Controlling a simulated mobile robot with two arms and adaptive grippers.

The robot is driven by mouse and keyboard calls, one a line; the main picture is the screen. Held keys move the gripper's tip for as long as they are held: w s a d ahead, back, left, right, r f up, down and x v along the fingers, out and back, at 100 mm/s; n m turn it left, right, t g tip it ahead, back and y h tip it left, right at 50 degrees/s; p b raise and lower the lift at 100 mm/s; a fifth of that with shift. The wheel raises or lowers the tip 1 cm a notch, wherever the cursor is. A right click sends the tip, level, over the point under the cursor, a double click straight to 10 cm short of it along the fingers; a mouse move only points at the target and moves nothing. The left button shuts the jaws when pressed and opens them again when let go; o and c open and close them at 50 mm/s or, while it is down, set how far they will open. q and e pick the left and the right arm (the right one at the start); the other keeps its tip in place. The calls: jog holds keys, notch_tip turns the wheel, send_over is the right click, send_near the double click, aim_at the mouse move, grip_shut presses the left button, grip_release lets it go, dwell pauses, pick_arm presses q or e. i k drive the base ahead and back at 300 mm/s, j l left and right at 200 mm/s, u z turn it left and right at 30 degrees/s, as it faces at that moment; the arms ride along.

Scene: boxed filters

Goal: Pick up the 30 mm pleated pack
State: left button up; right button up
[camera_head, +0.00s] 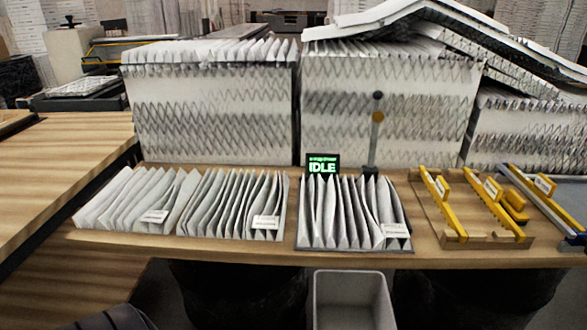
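Three pleated packs lie on the wooden bench, fanned with pale folds. One pleated pack (128,196) is at the left, one (228,200) is left of centre, and one (345,208) is on a dark-edged tray at the centre. Each has a small white label at its lower right. The print is too small to read, so I cannot tell which is the 30 mm pack. Neither of my grippers is in view.
A display (322,164) reading IDLE and a dark post (376,130) stand behind the central pack. Yellow-edged tools (490,205) lie on a wooden board at right. Large pleated blocks (210,110) line the back. A grey bin (352,300) sits below the front edge.

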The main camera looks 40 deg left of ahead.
aim_at(134, 202)
jog(key=u, duration=1.55)
